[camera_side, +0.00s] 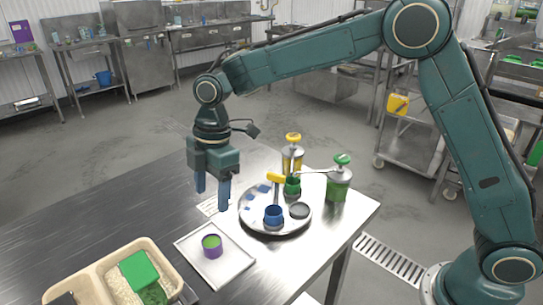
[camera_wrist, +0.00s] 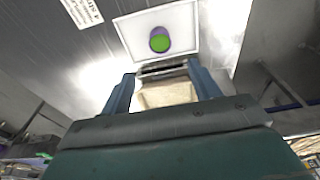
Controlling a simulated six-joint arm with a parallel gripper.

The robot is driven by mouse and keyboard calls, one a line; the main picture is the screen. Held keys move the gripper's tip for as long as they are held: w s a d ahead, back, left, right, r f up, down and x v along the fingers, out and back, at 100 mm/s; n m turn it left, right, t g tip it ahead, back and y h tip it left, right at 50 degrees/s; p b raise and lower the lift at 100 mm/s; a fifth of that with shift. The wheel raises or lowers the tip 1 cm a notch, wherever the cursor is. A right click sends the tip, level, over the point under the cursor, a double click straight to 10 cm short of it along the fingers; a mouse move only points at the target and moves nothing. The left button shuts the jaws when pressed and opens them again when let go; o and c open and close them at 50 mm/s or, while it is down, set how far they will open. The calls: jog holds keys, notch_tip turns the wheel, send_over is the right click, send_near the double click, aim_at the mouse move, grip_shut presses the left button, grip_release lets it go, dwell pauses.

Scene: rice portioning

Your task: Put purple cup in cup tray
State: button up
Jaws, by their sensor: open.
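The purple cup (camera_side: 212,251) has a green inside and stands upright on a white square tray (camera_side: 236,270). In the wrist view the cup (camera_wrist: 159,43) shows on the same tray (camera_wrist: 183,17), beyond my fingertips. The round metal cup tray (camera_side: 248,222) stands behind and to the right of it. It holds a blue cup (camera_side: 273,214), a green cup (camera_side: 292,186) and an empty-looking round place (camera_side: 299,210). My gripper (camera_side: 212,197) is open and empty, with its blue fingers pointing down above the table, behind the purple cup and left of the cup tray. The fingers also show in the wrist view (camera_wrist: 165,85).
A green-topped dispenser (camera_side: 338,181) and a yellow-topped one (camera_side: 292,155) stand behind the cup tray. The table's left part is clear.

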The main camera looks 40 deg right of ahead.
jog(key=shift+d+r, duration=0.1)
jog(key=s+d+r+m+t, duration=0.3)
jog(key=s+d+r+m, duration=0.5)
jog(key=s+d+r, duration=0.4)
jog(key=s+d+f+m+t+h, duration=0.1)
jog(key=s+d+m, duration=0.3)
jog(key=s, duration=0.4)
jog(key=s+d+m+t, duration=0.1)
jog(key=s+d+m, duration=0.4)
jog(key=s, duration=0.4)
jog(key=shift+d+f+m+t+h, duration=0.15)
jog(key=shift+f+m+t+h, duration=0.15)
jog(key=shift+f+m+h, duration=0.15)
dwell(0.3)
